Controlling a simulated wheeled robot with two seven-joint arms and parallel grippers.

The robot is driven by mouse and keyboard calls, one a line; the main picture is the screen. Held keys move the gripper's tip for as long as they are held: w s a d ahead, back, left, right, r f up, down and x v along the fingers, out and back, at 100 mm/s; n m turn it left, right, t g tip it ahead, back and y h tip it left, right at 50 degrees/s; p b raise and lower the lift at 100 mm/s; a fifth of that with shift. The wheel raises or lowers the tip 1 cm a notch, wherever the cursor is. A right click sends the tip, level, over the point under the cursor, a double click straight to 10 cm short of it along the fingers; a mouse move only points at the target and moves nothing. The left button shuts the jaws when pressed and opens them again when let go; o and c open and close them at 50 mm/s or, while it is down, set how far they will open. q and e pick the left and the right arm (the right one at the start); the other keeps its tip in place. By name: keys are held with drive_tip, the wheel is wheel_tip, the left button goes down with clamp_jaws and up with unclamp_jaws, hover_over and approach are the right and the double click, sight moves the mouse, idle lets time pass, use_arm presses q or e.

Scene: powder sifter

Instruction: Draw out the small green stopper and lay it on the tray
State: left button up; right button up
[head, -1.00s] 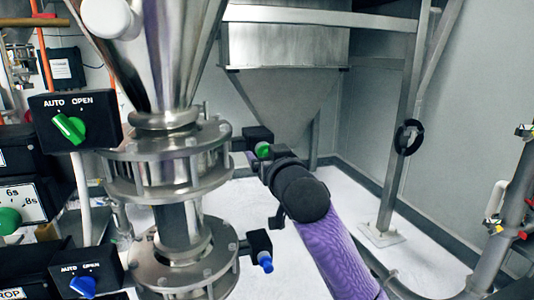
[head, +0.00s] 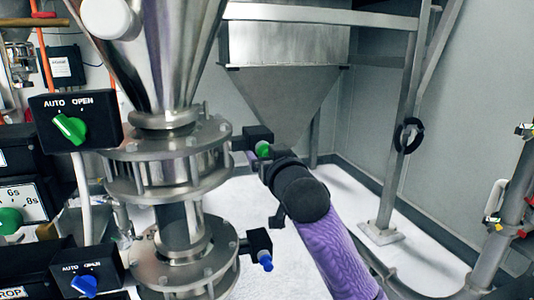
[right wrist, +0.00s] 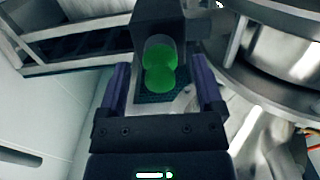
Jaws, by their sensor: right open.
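The small green stopper (head: 263,149) sticks out of a black box (head: 257,134) on the right side of the upper flange. In the right wrist view the stopper (right wrist: 160,76) has a round green end and sits in the black housing (right wrist: 172,22). My right gripper (head: 260,160) is at the stopper, its wrist hiding most of the fingers in the head view. In the right wrist view its purple fingers (right wrist: 160,70) stand apart on either side of the stopper, with visible gaps. My left gripper is not in view. I cannot make out a tray.
The steel hopper and flanged pipe (head: 180,170) stand left of my right arm. A blue stopper (head: 265,262) sticks out of a lower black box (head: 258,243). Black control boxes with green (head: 70,128) and blue knobs (head: 84,286) are at left. White floor shows behind.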

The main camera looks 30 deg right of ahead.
idle(0.4)
clamp_jaws()
drive_tip(key=shift+f, duration=0.1)
idle(0.3)
drive_tip(key=shift+s+a, duration=0.1)
drive_tip(key=shift+s, duration=0.05)
drive_tip(key=shift+p+v, duration=0.6)
drive_tip(key=shift+v, duration=2.25)
